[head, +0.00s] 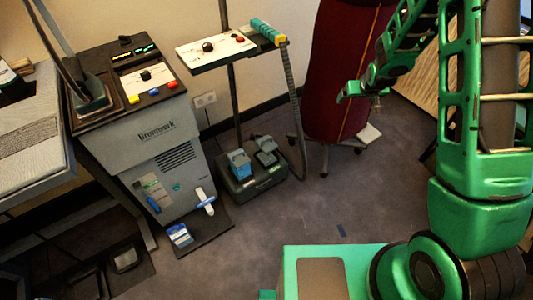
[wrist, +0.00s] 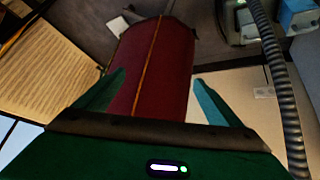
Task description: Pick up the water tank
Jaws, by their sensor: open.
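No part is clearly labelled as the water tank. A small blue box-shaped part (head: 240,163) sits on the dark floor unit (head: 252,182) beside a grey pedal-like part, and may be it. In the wrist view the blue part (wrist: 299,15) shows at the top right corner. A blue and white item (head: 180,236) also lies at the foot of the grey machine. My gripper (head: 362,94) is open and empty, up in the air in front of the dark red upright form. In the wrist view my gripper's fingers (wrist: 158,96) are spread apart, with the form beyond them.
The grey machine (head: 160,140) stands left of the floor unit. A small shelf with a white control panel (head: 215,50) is above, with a ribbed hose (head: 297,110) hanging down. The dark red form (head: 340,70) stands right. The floor (head: 310,215) in front is mostly clear.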

